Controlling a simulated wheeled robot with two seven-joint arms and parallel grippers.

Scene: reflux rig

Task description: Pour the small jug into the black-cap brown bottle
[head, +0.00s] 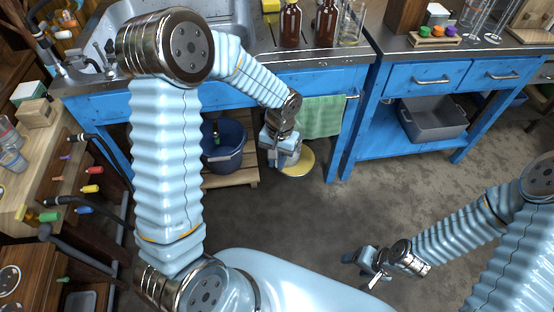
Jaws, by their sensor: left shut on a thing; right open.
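Two brown bottles with pale labels stand side by side on the counter at the top, a left one (291,26) and a right one (326,24). The frame's top edge hides too much to tell which has the black cap. My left gripper (286,156) hangs in front of the blue bench, below and apart from the bottles. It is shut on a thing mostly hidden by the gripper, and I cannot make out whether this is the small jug. My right gripper (364,268) is open and empty over the floor at the lower right.
A clear glass vessel (352,24) stands right of the bottles. A sink (222,22) is to their left. A green towel (322,117) hangs on the bench front. A blue bucket (224,145) and a yellow round thing (302,164) are low down. The middle floor is clear.

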